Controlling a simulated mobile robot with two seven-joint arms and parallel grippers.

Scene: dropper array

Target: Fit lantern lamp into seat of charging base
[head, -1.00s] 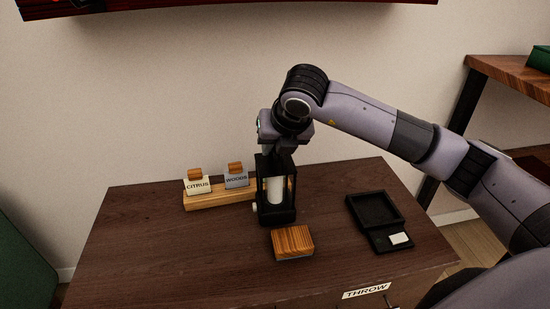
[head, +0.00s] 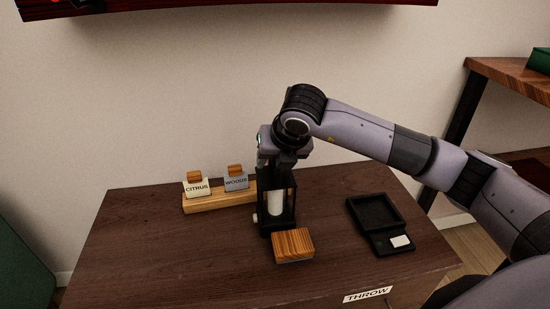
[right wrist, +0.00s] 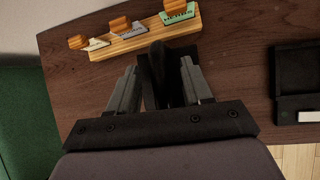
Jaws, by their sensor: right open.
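The lantern lamp (head: 292,206) has a black frame with a white cylinder inside and stands upright near the table's middle. My right gripper (head: 277,160) is right over it, pointing down. In the right wrist view its fingers (right wrist: 160,88) are spread apart, with the lantern's dark top (right wrist: 172,68) between them. I cannot tell whether they touch it. The charging base (head: 352,208), a black tray with a square recess and a white patch, lies to the right of the lantern with its recess empty. It also shows at the right wrist view's right edge (right wrist: 284,104). My left gripper is out of view.
A wooden block (head: 293,243) lies close in front of the lantern. A wooden rack (head: 215,201) with CITRUS and WOODS tags stands behind left. The dark table (head: 150,250) is clear at left, with a narrow clear gap between lantern and base.

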